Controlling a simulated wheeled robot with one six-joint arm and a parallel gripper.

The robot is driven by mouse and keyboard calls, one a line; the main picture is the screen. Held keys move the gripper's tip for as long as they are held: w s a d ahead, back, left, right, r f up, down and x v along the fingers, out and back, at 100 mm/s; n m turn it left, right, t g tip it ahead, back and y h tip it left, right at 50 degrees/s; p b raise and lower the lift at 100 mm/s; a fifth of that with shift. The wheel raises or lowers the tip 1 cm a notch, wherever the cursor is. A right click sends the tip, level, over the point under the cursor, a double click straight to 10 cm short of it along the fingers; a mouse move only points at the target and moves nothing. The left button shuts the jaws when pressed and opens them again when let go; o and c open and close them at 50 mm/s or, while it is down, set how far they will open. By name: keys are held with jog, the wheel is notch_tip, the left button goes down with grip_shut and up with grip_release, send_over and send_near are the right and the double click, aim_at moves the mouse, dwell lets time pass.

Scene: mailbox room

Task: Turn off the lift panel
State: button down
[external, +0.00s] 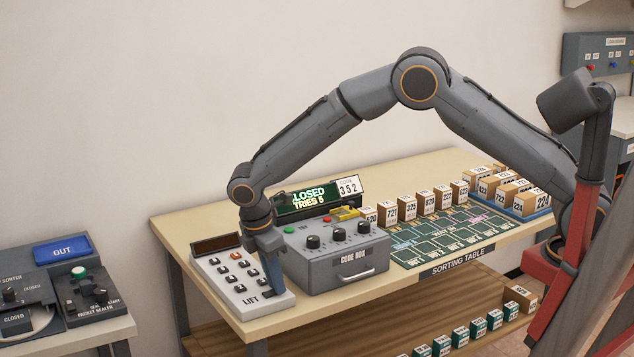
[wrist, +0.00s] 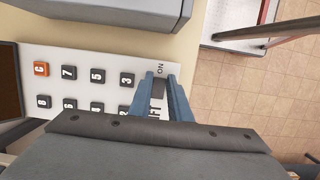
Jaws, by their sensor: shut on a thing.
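The lift panel (external: 228,283) is a white, sloped keypad marked LIFT on the left of the sorting table. It has dark number keys and one orange key, and its dark display (external: 215,243) shows no lit text. My gripper (external: 272,290) points down at the panel's front right corner. In the wrist view, its two blue fingers (wrist: 160,82) are shut around a small dark switch (wrist: 158,88), just beside the ON label (wrist: 161,69). The fingers and my wrist hide part of the switch and the LIFT lettering.
The grey code box (external: 345,262) stands close to the right of the panel, with knobs and a lit green display (external: 306,199) behind it. Numbered parcels (external: 408,209) line the sorting table (external: 170,222). A separate table with an OUT tray (external: 62,251) is at left.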

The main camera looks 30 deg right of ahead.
aim_at(267, 293)
dwell(0.3)
jog(key=c, duration=1.6)
grip_release()
jog(key=shift+c, duration=0.2)
jog(key=shift+a+r, duration=0.1)
jog(key=b+v, duration=0.2)
jog(key=v, duration=0.5)
jog(key=shift+a+r, duration=0.2)
jog(key=shift+r, duration=0.15)
